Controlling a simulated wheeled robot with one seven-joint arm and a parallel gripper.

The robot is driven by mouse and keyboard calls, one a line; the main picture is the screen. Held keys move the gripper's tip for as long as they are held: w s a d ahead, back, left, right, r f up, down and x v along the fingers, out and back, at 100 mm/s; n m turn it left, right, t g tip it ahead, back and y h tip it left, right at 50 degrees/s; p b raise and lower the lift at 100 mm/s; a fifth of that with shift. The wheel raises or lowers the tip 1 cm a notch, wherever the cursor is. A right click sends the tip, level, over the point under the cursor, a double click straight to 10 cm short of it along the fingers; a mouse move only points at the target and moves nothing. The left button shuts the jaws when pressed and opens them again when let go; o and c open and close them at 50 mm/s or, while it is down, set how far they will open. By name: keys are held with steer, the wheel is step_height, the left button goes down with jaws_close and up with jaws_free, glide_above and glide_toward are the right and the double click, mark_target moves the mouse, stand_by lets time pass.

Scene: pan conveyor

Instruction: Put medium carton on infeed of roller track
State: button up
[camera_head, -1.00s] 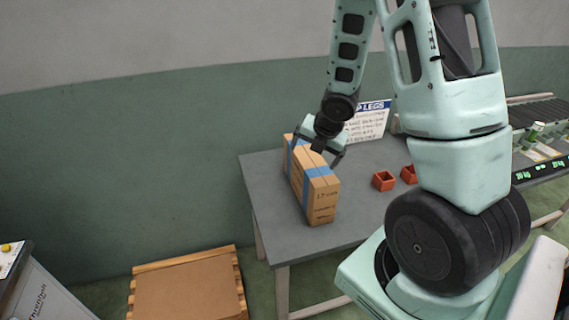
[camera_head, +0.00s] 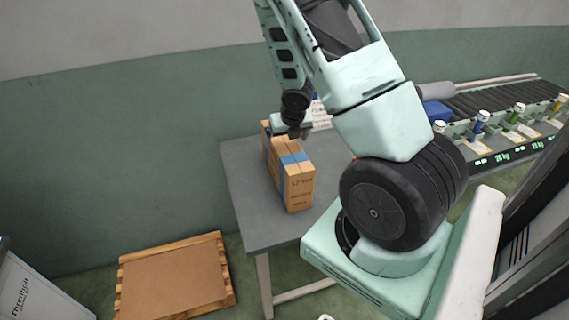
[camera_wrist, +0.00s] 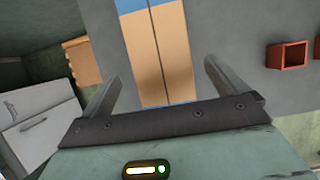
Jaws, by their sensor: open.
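A brown carton (camera_head: 297,189) with blue tape stands on the grey table near its left edge. In the wrist view the carton (camera_wrist: 158,55) shows its top, with a centre seam and blue bands, ahead of and between my fingers. My gripper (camera_head: 296,130) is above the carton's far part in the head view. In the wrist view my gripper (camera_wrist: 160,85) is open and empty, its two fingers apart. Whether the fingers reach down beside the carton is not clear. The roller track (camera_head: 490,98) runs at the back right, partly hidden by my arm.
The grey table (camera_head: 245,205) has bare room around the carton. A red-orange bin (camera_wrist: 288,55) sits on it to the right in the wrist view. A pallet (camera_head: 172,285) lies on the floor at left. A white cabinet (camera_head: 35,295) stands at bottom left.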

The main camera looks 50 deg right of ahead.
mark_target(285, 143)
steer(key=shift+p+x, duration=0.85)
steer(key=shift+x, duration=2.6)
steer(key=shift+w+d+r, duration=0.1)
steer(key=shift+w+d, duration=0.05)
steer(key=shift+d, duration=0.05)
steer(key=c, duration=2.1)
